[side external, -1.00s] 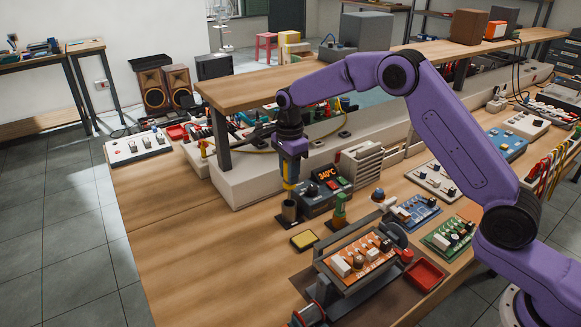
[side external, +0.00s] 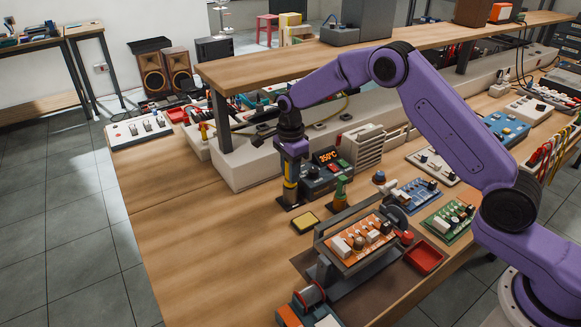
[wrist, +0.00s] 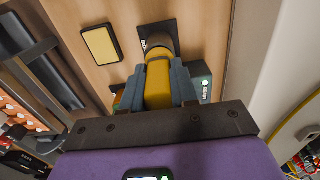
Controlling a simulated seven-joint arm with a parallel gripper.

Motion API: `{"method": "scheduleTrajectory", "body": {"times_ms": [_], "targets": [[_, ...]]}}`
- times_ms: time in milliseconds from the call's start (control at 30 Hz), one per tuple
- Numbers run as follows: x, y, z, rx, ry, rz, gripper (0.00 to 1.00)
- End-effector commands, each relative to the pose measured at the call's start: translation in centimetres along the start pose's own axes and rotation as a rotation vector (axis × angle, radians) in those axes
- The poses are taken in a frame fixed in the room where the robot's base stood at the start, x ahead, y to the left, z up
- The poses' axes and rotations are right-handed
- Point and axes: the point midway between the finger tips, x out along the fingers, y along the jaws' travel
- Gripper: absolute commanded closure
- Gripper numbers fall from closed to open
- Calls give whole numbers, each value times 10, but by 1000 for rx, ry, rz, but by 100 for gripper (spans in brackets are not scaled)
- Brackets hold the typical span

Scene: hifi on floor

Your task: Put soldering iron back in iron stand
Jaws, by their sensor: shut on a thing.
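The soldering iron (side external: 289,190) has a yellow handle and stands nearly upright. My gripper (side external: 290,168) is shut on the handle from above, and the wrist view shows both fingers (wrist: 158,88) on either side of the yellow handle (wrist: 158,78). The iron stand (side external: 296,204) has a dark square base and a short round holder. In the wrist view the lower end of the handle meets the holder (wrist: 157,42), lined up with its mouth. The iron's tip is hidden, and I cannot tell how deep the iron sits.
The soldering station (side external: 324,178) with a lit display stands close to the right of the stand. A yellow sponge tray (side external: 305,222) lies in front. An orange circuit board (side external: 362,241) sits in a holder nearby. The bench is clear at left. A raised shelf (side external: 290,68) runs behind.

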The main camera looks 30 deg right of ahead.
Motion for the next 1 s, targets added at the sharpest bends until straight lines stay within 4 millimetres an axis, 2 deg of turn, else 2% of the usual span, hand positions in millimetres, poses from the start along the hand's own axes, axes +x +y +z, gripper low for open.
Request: {"method": "scheduleTrajectory", "body": {"times_ms": [267,300,367,567,667,1000], "targets": [[0,0,0,0,0,-1,96],[0,0,0,0,0,-1,59],[0,0,0,0,0,-1,42],[0,0,0,0,0,-1,42],[0,0,0,0,0,0,13],[-1,0,0,0,0,-1,12]]}}
